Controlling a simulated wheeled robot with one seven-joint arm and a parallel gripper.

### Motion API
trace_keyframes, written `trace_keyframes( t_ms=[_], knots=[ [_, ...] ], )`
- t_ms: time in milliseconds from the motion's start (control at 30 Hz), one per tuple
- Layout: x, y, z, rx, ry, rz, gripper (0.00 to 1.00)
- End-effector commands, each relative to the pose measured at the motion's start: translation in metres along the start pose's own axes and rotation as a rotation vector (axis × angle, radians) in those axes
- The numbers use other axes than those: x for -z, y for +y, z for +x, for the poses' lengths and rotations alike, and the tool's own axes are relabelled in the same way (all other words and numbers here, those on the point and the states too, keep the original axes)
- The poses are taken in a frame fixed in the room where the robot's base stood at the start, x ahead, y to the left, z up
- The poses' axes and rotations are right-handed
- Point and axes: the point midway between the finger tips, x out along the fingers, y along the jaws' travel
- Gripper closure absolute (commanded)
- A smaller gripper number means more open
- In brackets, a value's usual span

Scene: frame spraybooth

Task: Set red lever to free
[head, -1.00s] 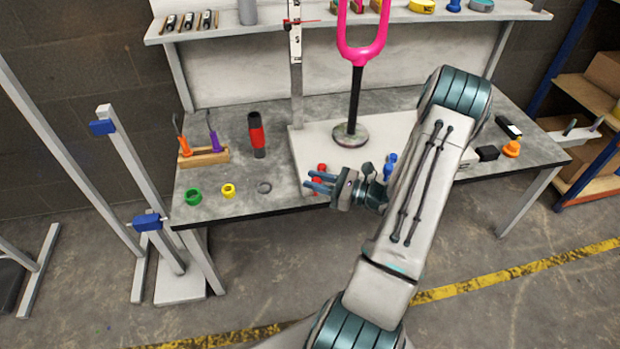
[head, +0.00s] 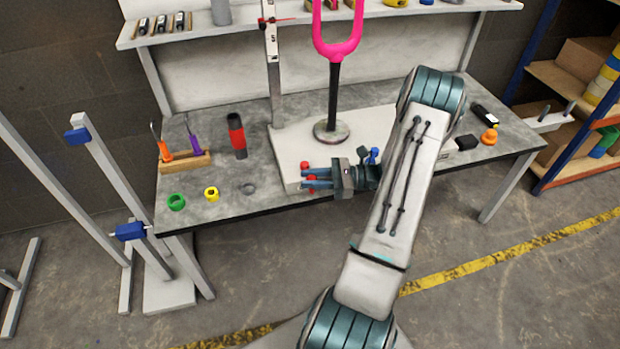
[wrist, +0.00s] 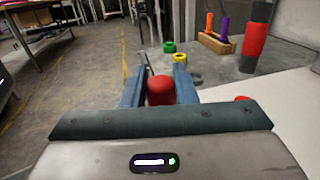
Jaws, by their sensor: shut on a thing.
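The red lever's rounded red knob (wrist: 161,90) stands between my two fingers in the wrist view. In the head view, red (head: 312,178) shows at my fingers, by the front edge of the white base plate (head: 287,158). My gripper (head: 303,181) reaches in from the right, its fingers pointing left. In the wrist view my gripper (wrist: 160,75) is shut on the red knob. A second red piece (wrist: 243,98) is just right of the fingers. The lever's shaft and any free marking are hidden.
A blue handle (head: 373,155) is close behind my wrist. A pink fork (head: 338,45) on a black post stands on the plate. Green (head: 176,201) and yellow (head: 211,194) rings lie left. A tool block (head: 185,160) and red-black cylinder (head: 237,136) stand behind.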

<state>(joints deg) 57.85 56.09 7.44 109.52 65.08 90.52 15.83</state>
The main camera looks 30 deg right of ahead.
Motion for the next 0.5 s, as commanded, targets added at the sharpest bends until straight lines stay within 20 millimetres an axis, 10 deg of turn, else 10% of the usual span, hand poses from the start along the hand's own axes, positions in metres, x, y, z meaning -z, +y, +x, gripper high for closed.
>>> trace_keyframes(
  t_ms=[67,100,133,500],
  knots=[
    [0.0003,0.0,-0.0012,0.003,0.0,0.001,1.0],
    [0.0003,0.0,-0.0013,0.004,0.0,0.001,0.64],
    [0.0002,-0.0001,-0.0013,0.004,0.0,0.001,0.55],
    [-0.0042,-0.0002,0.0002,0.001,0.001,0.0,0.54]
  ],
)
